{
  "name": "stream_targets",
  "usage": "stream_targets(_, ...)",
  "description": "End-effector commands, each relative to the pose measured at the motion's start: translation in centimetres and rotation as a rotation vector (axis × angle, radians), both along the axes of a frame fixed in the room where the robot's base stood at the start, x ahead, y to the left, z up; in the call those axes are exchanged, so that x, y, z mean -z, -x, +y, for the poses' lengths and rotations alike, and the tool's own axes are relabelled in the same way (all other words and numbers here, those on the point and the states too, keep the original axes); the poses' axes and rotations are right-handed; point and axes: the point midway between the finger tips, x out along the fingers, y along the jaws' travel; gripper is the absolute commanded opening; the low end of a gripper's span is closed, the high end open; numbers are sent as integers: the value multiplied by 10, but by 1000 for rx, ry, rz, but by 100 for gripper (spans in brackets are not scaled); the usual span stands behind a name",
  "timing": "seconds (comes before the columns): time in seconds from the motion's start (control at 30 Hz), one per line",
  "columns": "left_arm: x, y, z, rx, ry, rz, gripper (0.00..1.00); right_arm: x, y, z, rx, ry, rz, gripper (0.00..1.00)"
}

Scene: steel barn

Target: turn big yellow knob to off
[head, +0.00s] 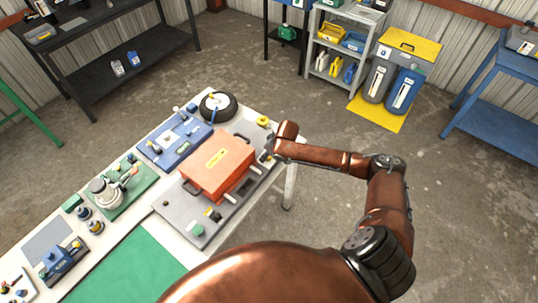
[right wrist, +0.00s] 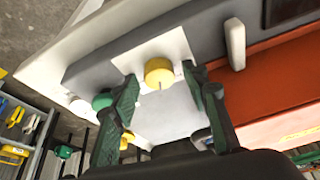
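The big yellow knob (right wrist: 158,73) sits on a white plate (right wrist: 178,48) on a grey panel in the right wrist view. A short dark mark shows on its lower edge; I cannot read any label. My right gripper (right wrist: 158,92) is open, its two dark green fingers apart to the left and right of the knob. I cannot tell whether they touch it. In the head view my right gripper (head: 267,152) is at the right end of the orange box, where I cannot make out the knob. My left gripper is not in view.
The orange box (head: 218,165) lies on a grey panel (head: 172,208) on the white table. A white peg (right wrist: 235,44) stands near the knob, and a green round part (right wrist: 102,101) is behind the left finger. A black wheel (head: 218,106) lies at the table's far end.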

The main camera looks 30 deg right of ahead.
Motion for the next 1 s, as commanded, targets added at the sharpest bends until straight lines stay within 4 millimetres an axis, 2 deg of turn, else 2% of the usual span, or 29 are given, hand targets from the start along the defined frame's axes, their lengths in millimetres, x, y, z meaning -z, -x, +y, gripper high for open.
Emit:
stream_targets(0.07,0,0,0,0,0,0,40,0,0,0,0,0,0,35)
stream_targets(0.57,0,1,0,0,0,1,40,0,1,-1,1,1,1,1)
stream_targets(0.8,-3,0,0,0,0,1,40,-1,1,-1,-21,0,2,1)
stream_targets(1.0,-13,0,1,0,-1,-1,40,-2,0,-2,-108,0,1,1)
